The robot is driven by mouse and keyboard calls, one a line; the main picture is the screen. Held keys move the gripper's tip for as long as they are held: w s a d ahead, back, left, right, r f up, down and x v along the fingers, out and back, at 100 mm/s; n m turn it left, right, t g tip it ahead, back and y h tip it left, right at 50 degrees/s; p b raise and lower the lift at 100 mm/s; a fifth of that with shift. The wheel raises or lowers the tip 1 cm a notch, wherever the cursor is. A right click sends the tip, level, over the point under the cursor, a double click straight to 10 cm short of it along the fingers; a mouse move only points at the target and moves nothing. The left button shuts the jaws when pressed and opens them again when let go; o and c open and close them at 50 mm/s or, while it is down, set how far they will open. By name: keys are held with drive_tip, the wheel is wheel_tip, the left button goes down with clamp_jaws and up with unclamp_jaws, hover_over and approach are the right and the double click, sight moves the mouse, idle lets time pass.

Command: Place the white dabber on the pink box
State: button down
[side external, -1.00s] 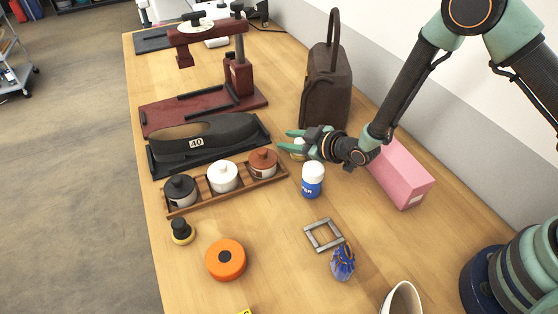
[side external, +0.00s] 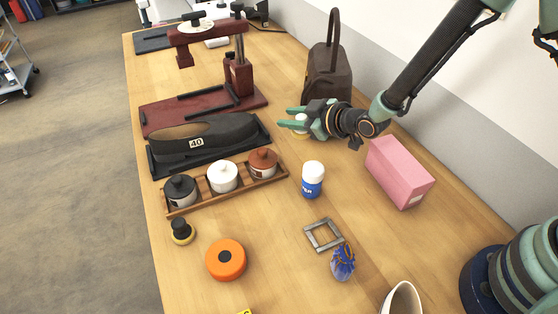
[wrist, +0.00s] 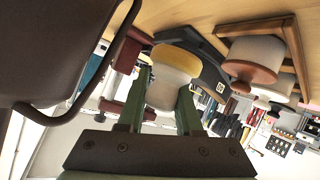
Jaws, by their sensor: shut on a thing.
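The white dabber (side external: 301,121) is between the green fingers of my gripper (side external: 292,119). In the wrist view the dabber (wrist: 172,82) shows its white body between the two fingers of my gripper (wrist: 163,95), with its yellow pad facing the table. My gripper is shut on it, in front of the brown bag. The pink box (side external: 400,172) stands on the table to the right of and nearer than my gripper, and its top is bare. The box is out of the wrist view.
The brown bag (side external: 328,75) stands just behind my gripper. A blue and white bottle (side external: 312,180) stands in front. A wooden rack (side external: 228,190) of lidded jars and a black shoe form (side external: 205,138) lie left. A grey frame (side external: 323,235) lies nearer the front.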

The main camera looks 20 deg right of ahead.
wheel_tip(320, 180, up, 12)
hover_over(290, 149)
drive_tip(key=s+d+r+m+h, duration=0.2)
drive_tip(key=d+r, duration=0.4)
drive_tip(key=d, duration=0.3)
drive_tip(key=s+d+r+m+h, duration=0.2)
drive_tip(key=d+r, duration=0.4)
drive_tip(key=d, duration=0.3)
drive_tip(key=shift+s+r+t, duration=0.15)
drive_tip(key=shift+s+t, duration=0.25)
drive_tip(key=shift+s, duration=0.35)
drive_tip(key=w+a+f+n+y, duration=0.25)
drive_tip(key=a+f, duration=0.35)
drive_tip(key=a, duration=0.3)
drive_tip(key=w+a+f+n+y, duration=0.1)
drive_tip(key=w+a+f+y, duration=0.15)
drive_tip(key=a+f, duration=0.45)
drive_tip(key=shift+g+h, duration=0.4)
drive_tip(key=shift+h, duration=0.1)
drive_tip(key=f, duration=0.4)
drive_tip(key=a+f, duration=0.1)
drive_tip(key=f, duration=0.4)
drive_tip(key=a+f, duration=0.1)
drive_tip(key=f, duration=0.3)
drive_tip(key=shift+w+f, duration=0.1)
drive_tip(key=shift+f, duration=2.45)
